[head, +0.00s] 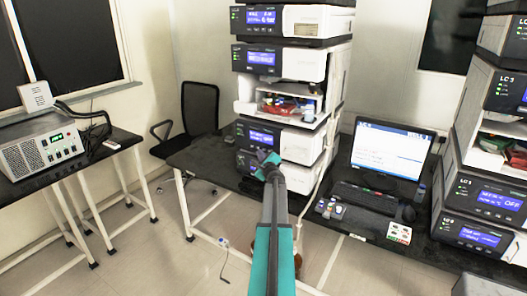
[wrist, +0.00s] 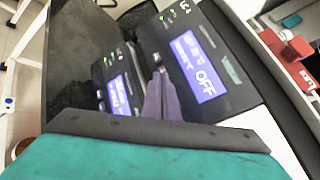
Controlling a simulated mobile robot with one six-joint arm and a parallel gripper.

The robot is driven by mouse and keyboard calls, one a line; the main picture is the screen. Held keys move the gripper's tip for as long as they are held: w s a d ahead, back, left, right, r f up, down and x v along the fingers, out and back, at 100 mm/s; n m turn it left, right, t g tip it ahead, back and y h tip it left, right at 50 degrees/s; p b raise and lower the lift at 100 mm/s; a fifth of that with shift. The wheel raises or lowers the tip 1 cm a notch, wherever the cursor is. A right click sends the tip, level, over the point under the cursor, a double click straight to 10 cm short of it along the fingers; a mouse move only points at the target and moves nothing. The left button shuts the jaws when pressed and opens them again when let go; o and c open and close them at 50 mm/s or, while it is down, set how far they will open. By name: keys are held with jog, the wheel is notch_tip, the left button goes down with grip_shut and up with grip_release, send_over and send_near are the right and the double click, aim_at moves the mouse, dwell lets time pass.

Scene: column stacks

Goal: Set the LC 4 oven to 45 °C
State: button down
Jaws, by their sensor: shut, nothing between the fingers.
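My gripper (head: 268,158) is shut and empty at the front of the lower units of the middle stack. In the wrist view its fingertips (wrist: 160,75) are close to a dark front panel (wrist: 212,55), left of that panel's blue display (wrist: 197,65). The display reads OFF in large letters, with smaller lines I cannot read clearly. The panel's label starts with LC; its number is not clear. The same unit seems to be the one in the head view (head: 287,140), partly behind my gripper. I cannot tell whether the fingertips touch the panel.
Another unit with a blue display (wrist: 119,94) is beside it in the wrist view. An open shelf with bottles (head: 290,104) is above in the stack. A black chair (head: 200,108) is left.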

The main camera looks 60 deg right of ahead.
jog(key=shift+d+b, duration=0.35)
jog(key=shift+d, duration=0.5)
dwell(1.1)
jog(key=shift+a, duration=0.1)
jog(key=shift+a+b, duration=0.45)
jog(key=shift+a, duration=0.3)
jog(key=shift+f+b, duration=0.1)
jog(key=shift+b, duration=0.2)
jog(key=shift+d, duration=0.85)
dwell(1.5)
jog(key=shift+a+b, duration=0.1)
jog(key=shift+b, duration=0.2)
jog(key=shift+a+b, duration=0.3)
jog(key=shift+a, duration=0.45)
jog(key=shift+d+b, duration=0.4)
jog(key=shift+d, duration=0.1)
dwell(0.9)
